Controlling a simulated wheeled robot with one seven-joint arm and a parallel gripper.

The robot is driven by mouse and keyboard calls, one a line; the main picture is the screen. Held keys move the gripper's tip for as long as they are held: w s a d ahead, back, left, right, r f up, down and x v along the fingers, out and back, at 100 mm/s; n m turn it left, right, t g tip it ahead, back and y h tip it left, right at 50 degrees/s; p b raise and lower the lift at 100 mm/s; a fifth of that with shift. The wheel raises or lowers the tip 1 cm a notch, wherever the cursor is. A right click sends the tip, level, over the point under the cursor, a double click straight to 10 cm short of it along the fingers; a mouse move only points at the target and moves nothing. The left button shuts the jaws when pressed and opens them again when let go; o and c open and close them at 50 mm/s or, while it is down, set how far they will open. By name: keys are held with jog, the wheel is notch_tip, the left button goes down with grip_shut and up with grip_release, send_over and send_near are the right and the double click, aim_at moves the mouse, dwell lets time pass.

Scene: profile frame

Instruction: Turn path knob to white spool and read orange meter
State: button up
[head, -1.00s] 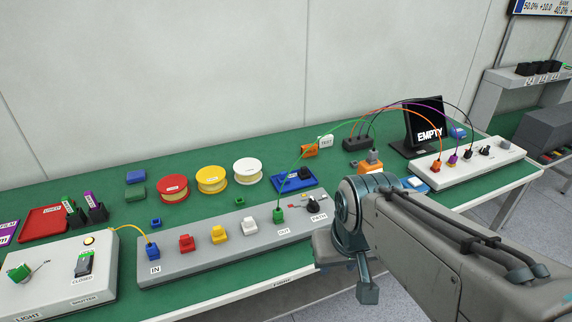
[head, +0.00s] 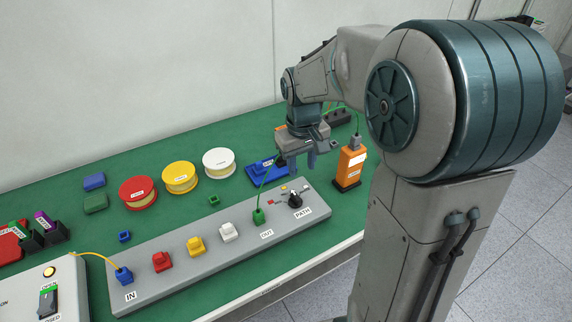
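The path knob (head: 295,200) is a black knob at the right end of the grey panel (head: 185,250), by the PATH label. Small coloured marks lie around it; its exact pointing is too small to tell. The white spool (head: 219,162) lies behind the panel, right of the yellow and red spools. The orange meter (head: 351,165) stands upright right of the panel; its pale display is unreadable from here. My gripper (head: 299,163) points down above and behind the knob, apart from it, its fingers spread and empty. It partly hides a blue tray.
The yellow spool (head: 181,177) and red spool (head: 138,193) stand left of the white one. Blue, red, yellow and white plugs sit along the panel. A green cable rises from the green plug (head: 259,216) near my gripper. My arm blocks the right side.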

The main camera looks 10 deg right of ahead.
send_near(296, 195)
jog(key=shift+n+g, duration=0.3)
jog(key=shift+n, duration=0.1)
jog(key=f, duration=0.3)
jog(key=f+p, duration=0.1)
jog(key=f, duration=0.5)
jog(key=shift+w+d, duration=0.1)
jog(key=shift+w, duration=0.15)
grip_shut()
